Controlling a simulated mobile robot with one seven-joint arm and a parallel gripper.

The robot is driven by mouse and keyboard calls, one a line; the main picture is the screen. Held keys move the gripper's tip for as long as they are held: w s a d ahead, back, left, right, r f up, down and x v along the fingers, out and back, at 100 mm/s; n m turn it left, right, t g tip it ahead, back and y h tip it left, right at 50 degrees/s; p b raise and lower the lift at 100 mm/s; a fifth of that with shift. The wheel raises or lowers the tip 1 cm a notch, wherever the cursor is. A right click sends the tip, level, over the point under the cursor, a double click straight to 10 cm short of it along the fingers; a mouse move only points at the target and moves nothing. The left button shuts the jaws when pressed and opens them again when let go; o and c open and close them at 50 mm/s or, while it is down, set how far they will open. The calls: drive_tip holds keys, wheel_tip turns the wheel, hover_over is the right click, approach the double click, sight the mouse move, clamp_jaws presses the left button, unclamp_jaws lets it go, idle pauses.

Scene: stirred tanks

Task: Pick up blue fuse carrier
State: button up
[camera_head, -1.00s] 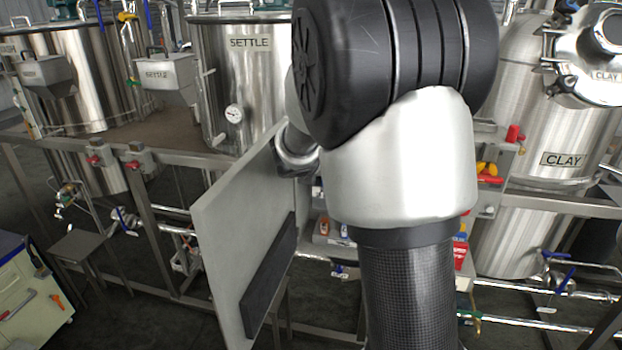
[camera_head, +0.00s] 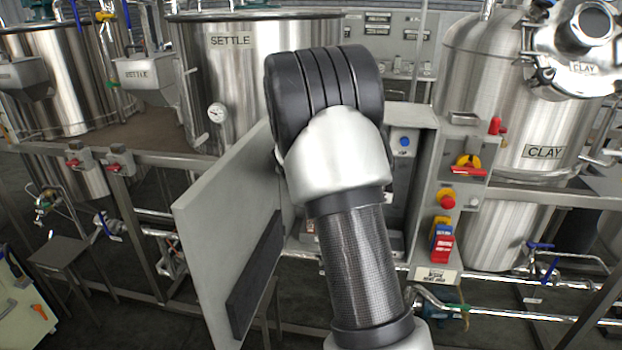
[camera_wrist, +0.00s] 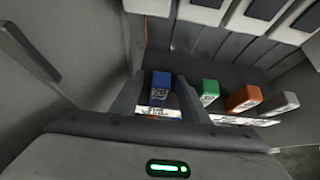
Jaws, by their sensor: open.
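The blue fuse carrier (camera_wrist: 161,84) shows in the wrist view, upright in a row inside a grey cabinet. My gripper (camera_wrist: 160,98) is open, with one finger on each side of the blue carrier. Whether the fingers touch it I cannot tell. A pale label and a bit of blue show lower down between the fingers. In the head view my arm hides the gripper and the blue carrier.
To the right in the row stand a green carrier (camera_wrist: 209,92), an orange carrier (camera_wrist: 243,98) and a grey carrier (camera_wrist: 279,103). White blocks (camera_wrist: 205,10) line the panel behind. The open cabinet door (camera_head: 222,225) stands left of my arm. Red and blue lock-like items (camera_head: 442,245) hang outside, right.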

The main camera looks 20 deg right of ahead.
clamp_jaws()
drive_tip(key=shift+r, duration=0.1)
